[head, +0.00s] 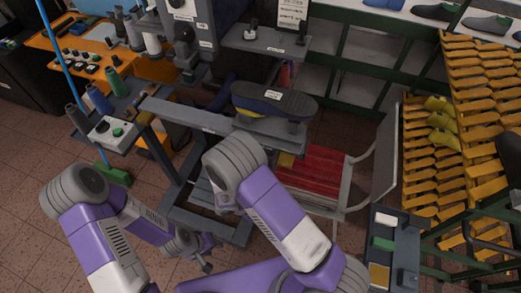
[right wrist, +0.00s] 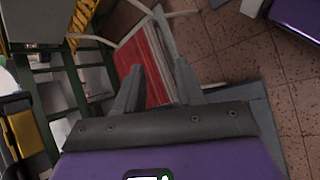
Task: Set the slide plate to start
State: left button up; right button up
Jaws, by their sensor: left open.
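A grey machine frame (head: 188,119) stands in the middle of the head view, with a long horizontal bar across it. I cannot tell for sure which part is the slide plate. My left gripper (head: 211,254) is open and empty, low in front of the frame. My right arm crosses the frame's front, hiding part of it; its gripper is hidden in the head view. In the right wrist view my right gripper (right wrist: 160,85) has its fingers apart, with nothing between them.
An orange rack (head: 430,165) stands farther right. Tiled floor (head: 30,150) is clear at left.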

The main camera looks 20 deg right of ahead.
jog(key=w+a+r+t+h, duration=0.2)
jog(key=w+r+t, duration=0.1)
jog(key=w+r, duration=0.2)
jog(key=n+t+h+p, duration=0.1)
jog(key=t+h, duration=0.1)
jog(key=t, duration=0.4)
send_near(266, 140)
jog(key=s+f, duration=0.1)
jog(key=s, duration=0.2)
jog(key=x, duration=0.6)
jog(key=shift+w+d+f, duration=0.15)
jog(key=shift+f, duration=0.05)
grip_shut()
